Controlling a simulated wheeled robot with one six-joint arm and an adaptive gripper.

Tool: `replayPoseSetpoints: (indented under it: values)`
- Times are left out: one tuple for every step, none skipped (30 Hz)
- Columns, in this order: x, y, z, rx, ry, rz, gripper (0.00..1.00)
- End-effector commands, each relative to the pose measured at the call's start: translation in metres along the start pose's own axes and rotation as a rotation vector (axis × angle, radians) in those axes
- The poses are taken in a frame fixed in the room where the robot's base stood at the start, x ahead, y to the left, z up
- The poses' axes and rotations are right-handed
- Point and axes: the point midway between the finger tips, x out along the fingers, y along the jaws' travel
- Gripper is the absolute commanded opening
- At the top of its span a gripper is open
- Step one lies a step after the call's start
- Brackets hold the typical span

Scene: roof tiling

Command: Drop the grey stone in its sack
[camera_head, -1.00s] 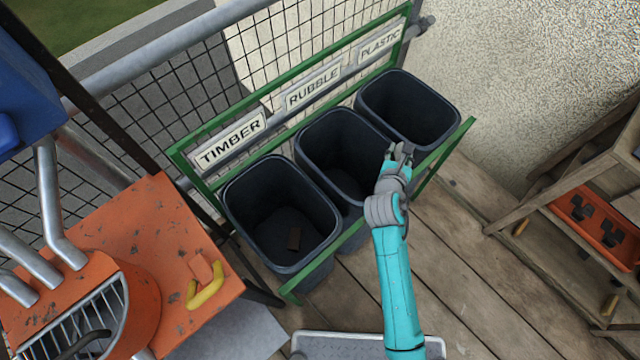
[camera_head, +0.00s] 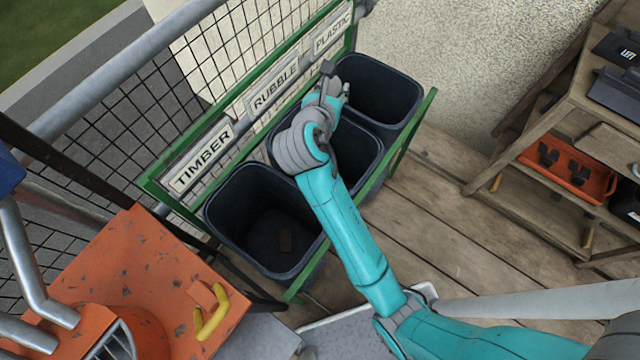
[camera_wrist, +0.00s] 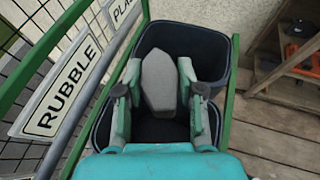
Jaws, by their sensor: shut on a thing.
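The grey stone (camera_wrist: 159,82) is an angular lump, held between the two fingers of my gripper (camera_wrist: 160,98) in the wrist view. My gripper (camera_head: 328,88) is shut on it above the rubble sack, a dark open bin (camera_head: 362,150) in the middle of the row, under the RUBBLE sign (camera_head: 273,88). In the head view the stone is mostly hidden by my gripper. In the wrist view the stone appears over the rubble bin's opening (camera_wrist: 155,132), near its edge with the plastic bin.
The plastic bin (camera_head: 385,85) stands behind. A green frame (camera_head: 150,185) surrounds the bins. An orange machine (camera_head: 130,280) is at lower left, and a wooden shelf (camera_head: 520,150) at right.

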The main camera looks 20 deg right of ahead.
Motion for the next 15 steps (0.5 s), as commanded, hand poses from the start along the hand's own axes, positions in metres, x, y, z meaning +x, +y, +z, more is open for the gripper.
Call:
replayPoseSetpoints:
  values:
    - [0.002, 0.000, -0.006, -0.002, 0.000, 0.000, 0.00]
    - [0.003, -0.001, -0.009, -0.003, 0.000, 0.000, 0.00]
    - [0.005, -0.001, -0.012, -0.002, 0.001, -0.001, 0.00]
    - [0.006, 0.000, -0.015, -0.002, 0.000, -0.001, 0.00]
    - [0.007, 0.000, -0.017, -0.001, 0.000, 0.000, 0.00]
    - [0.008, 0.000, -0.019, -0.002, -0.001, 0.000, 0.00]
    - [0.009, 0.000, -0.021, -0.002, -0.001, 0.000, 0.00]
    - [0.009, 0.000, -0.023, -0.001, -0.001, 0.000, 0.00]
    - [0.010, 0.000, -0.024, -0.001, -0.001, 0.001, 0.00]
    - [0.011, 0.000, -0.025, 0.000, -0.001, 0.000, 0.00]
    - [0.011, 0.000, -0.026, 0.000, -0.001, 0.001, 0.00]
    - [0.011, 0.000, -0.027, 0.000, 0.000, 0.001, 0.00]
    - [0.011, 0.000, -0.028, 0.000, -0.001, 0.001, 0.00]
    - [0.011, 0.000, -0.028, 0.000, -0.001, 0.001, 0.00]
    - [0.012, 0.000, -0.028, 0.000, -0.001, 0.001, 0.00]
